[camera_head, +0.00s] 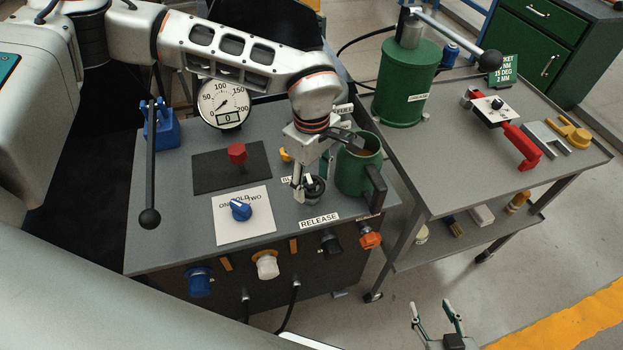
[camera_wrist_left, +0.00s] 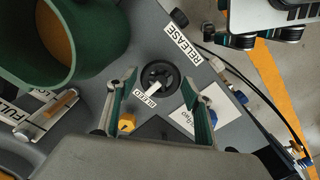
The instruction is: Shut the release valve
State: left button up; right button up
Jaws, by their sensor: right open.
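The black round handwheel (camera_head: 314,189) sits on the grey bench top behind the RELEASE label (camera_head: 319,220). In the left wrist view the handwheel (camera_wrist_left: 158,76) lies ahead, between the lines of my fingers, with the RELEASE label (camera_wrist_left: 183,43) beyond it. My left gripper (camera_head: 302,190) points down at the handwheel and hides part of it in the head view. In the left wrist view the gripper (camera_wrist_left: 158,97) is open with its fingers wide apart; contact cannot be told. My right gripper (camera_head: 437,316) is open and empty, low over the floor.
A green mug-like vessel (camera_head: 357,171) stands close beside the handwheel. A blue selector knob (camera_head: 240,209), red knob (camera_head: 237,153) and gauge (camera_head: 224,104) are to the left. A tool cart (camera_head: 440,185) stands at right.

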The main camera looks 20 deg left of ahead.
aim_at(312, 185)
pick_arm(q)
jog(key=shift+o, duration=0.3)
notch_tip(312, 185, up, 12)
dwell(0.6)
dwell(0.4)
